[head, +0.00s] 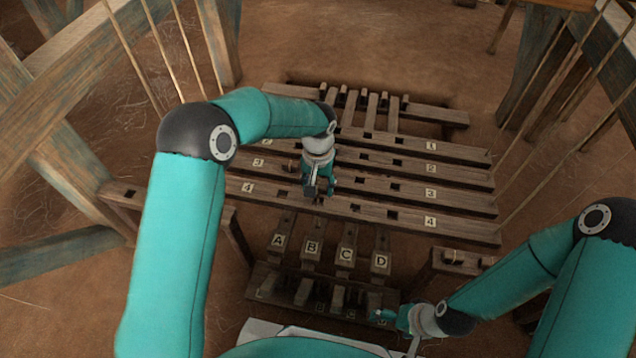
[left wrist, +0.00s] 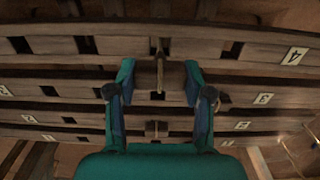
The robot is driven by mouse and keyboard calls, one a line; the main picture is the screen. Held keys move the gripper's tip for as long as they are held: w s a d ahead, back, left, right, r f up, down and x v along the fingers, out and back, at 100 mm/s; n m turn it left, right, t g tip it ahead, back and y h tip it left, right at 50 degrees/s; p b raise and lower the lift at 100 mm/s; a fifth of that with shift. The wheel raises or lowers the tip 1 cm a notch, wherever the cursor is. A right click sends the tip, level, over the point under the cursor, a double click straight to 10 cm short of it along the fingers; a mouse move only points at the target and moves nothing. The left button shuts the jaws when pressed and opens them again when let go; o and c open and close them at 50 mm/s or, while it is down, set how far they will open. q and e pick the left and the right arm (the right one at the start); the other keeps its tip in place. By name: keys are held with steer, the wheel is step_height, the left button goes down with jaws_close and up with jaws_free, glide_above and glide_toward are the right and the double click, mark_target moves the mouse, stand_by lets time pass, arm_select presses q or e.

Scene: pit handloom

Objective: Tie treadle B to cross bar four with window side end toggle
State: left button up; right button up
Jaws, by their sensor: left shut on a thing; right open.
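Cross bar four (head: 460,228) is the nearest of the long slotted bars, marked 4 at both ends. It also shows in the left wrist view (left wrist: 250,65). Treadle B (head: 311,255) lies below it, between treadles A and C. My left gripper (head: 318,192) is at the middle of cross bar four. My right gripper (head: 385,315) is open, low at the right near the front rack.
Bars one (head: 455,150), two (head: 460,174) and three (head: 465,198) lie behind bar four. A front rack (head: 270,282) with pegs stands below the treadles. Wooden loom posts and slanting cords frame both sides. A small wooden stand (head: 455,260) is right of the treadles.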

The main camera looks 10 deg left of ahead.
mark_target(318, 195)
arm_select(q)
steer(key=shift+f+b, duration=1.2)
steer(key=shift+f, duration=1.05)
steer(key=o, duration=1.1)
steer(key=shift+c, duration=0.2)
step_height(318, 195, up, 12)
steer(key=shift+f, duration=0.1)
